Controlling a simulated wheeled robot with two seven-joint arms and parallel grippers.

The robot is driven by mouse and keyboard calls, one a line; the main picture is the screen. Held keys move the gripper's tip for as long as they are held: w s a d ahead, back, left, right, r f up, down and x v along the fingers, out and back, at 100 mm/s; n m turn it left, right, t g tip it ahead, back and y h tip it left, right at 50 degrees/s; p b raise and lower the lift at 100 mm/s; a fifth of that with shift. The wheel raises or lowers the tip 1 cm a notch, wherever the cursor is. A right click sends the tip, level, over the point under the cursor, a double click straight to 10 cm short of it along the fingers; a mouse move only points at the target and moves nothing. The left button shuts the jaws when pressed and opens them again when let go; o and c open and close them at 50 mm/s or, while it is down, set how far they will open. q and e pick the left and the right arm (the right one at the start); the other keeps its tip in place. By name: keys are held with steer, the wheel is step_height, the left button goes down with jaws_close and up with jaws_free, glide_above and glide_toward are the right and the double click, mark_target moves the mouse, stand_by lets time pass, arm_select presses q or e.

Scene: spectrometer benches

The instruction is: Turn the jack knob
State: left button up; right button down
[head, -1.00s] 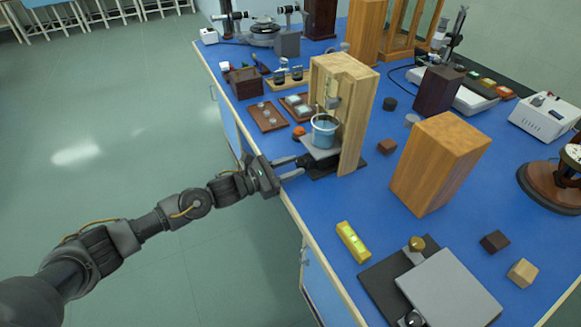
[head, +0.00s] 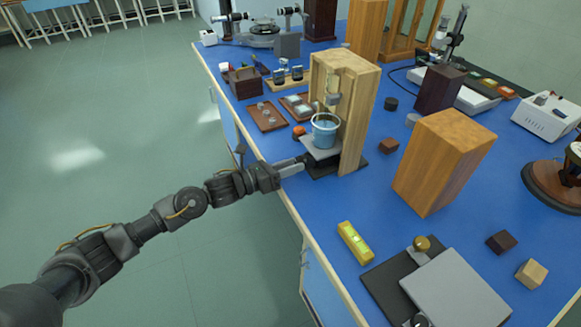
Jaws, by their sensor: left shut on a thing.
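A small lab jack stands at the table's left edge inside a wooden frame, with its grey top plate (head: 318,150) raised over a dark base (head: 324,172). A glass beaker of blue liquid (head: 324,131) sits upright on the plate. My left gripper (head: 302,162) reaches in from the left at the jack's near side, just under the plate. It is shut on the jack knob, which its fingers hide. The fingers now overlap one above the other in this view. My right gripper is not in view.
The wooden frame (head: 362,115) stands close around the jack. A tall wooden block (head: 440,165) is to its right. Small trays (head: 268,117) lie behind.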

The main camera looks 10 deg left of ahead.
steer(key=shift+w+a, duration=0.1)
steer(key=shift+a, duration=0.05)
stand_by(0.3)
arm_select(q)
steer(key=o, duration=1)
steer(key=shift+s, duration=0.1)
steer(key=shift+s+a, duration=0.1)
steer(key=shift+a, duration=0.2)
steer(key=shift+b+v, duration=0.85)
steer(key=shift+v, duration=4.25)
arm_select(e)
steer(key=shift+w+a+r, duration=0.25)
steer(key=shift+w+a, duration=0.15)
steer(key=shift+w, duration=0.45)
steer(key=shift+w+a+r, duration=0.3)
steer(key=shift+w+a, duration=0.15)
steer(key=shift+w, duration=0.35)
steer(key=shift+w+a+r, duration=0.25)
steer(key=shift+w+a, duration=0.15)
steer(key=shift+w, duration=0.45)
arm_select(q)
steer(key=shift+d, duration=0.1)
